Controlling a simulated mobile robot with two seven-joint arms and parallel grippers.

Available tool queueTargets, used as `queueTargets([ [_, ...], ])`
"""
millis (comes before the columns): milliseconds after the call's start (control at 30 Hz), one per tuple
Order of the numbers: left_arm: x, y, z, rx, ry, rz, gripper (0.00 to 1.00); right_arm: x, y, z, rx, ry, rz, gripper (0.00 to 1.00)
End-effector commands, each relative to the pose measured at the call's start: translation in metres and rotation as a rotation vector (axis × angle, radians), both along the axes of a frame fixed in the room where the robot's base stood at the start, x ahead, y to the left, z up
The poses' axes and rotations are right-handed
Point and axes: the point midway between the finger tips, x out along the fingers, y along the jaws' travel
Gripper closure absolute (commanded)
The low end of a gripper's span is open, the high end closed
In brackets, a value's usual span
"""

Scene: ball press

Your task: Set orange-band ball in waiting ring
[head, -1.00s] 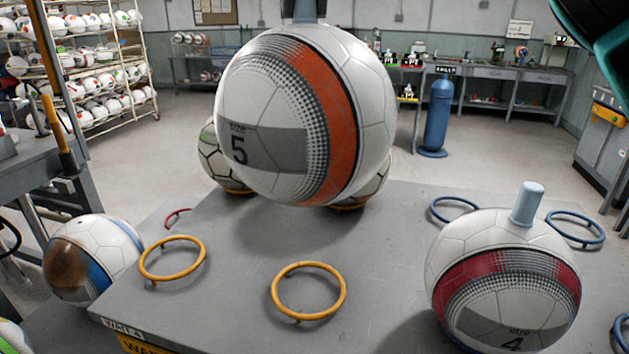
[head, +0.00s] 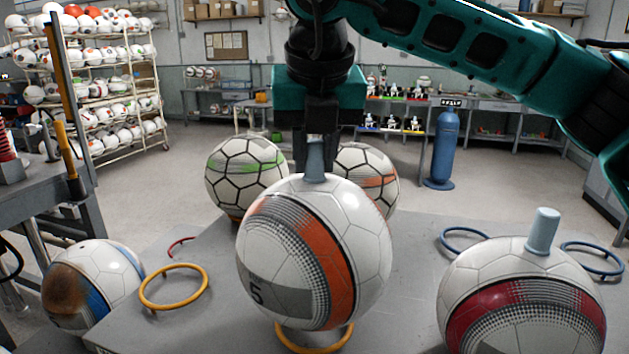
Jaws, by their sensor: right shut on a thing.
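The orange-band ball (head: 313,252) is white with a wide orange stripe, a grey dotted patch and a "5" mark. A grey-blue stem stands on its top. My right gripper (head: 316,142) is shut on that stem, with the arm coming in from the right. The ball is upright, right over a yellow ring (head: 322,338) at the front of the grey table. The ball hides most of this ring, and I cannot tell whether it touches it. My left gripper does not show.
A red-band ball (head: 521,300) with a stem stands at right. Two blue rings (head: 466,240) lie near it. An empty yellow ring (head: 173,287) lies at left. Two balls, one with green (head: 245,172) and one with orange patches (head: 367,178), stand behind. A brown-blue ball (head: 93,283) sits at far left.

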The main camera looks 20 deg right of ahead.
Motion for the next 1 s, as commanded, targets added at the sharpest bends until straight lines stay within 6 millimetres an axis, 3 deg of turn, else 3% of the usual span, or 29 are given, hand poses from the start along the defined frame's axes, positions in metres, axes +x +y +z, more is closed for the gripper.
queueTargets([
  [267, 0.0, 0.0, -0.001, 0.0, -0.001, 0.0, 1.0, 0.0, 0.0, -0.036, 0.001, 0.001, 0.0, 1.0],
  [700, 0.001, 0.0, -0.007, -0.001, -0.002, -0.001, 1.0, 0.0, 0.0, -0.043, 0.001, -0.001, -0.001, 1.0],
  [733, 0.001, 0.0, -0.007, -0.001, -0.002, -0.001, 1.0, 0.0, 0.0, -0.044, 0.0, 0.002, 0.0, 0.72],
  [1000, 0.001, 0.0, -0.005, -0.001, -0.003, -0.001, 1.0, 0.0, 0.0, -0.042, -0.001, 0.002, 0.001, 0.46],
])
